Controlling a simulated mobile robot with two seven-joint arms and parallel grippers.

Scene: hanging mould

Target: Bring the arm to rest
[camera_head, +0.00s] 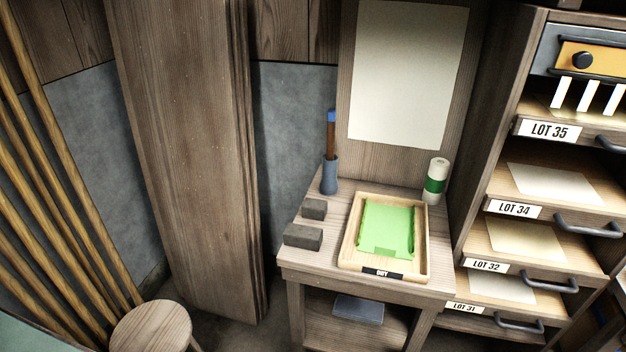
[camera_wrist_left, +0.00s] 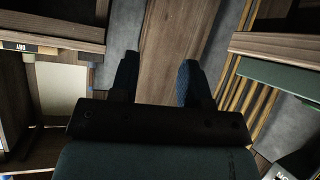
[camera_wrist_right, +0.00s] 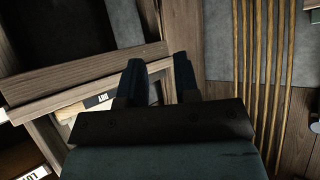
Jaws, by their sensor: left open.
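Neither of my arms shows in the head view. My left gripper (camera_wrist_left: 157,72) shows in the left wrist view with its two dark fingers apart and nothing between them. Beyond it is a brown wooden plank surface. My right gripper (camera_wrist_right: 160,72) shows in the right wrist view, its fingers also apart and empty. Behind its fingers are a wooden table edge and part of the tray with its "DRY" label. Neither gripper visibly touches anything.
A small wooden table (camera_head: 355,284) holds a tray (camera_head: 348,262) with a green sheet (camera_head: 386,229), two dark blocks (camera_head: 303,237), a blue cup (camera_head: 329,178) and a green-white bottle (camera_head: 436,182). Labelled shelves (camera_head: 549,131) stand right. A stool (camera_head: 151,327) and leaning poles (camera_head: 62,190) are left.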

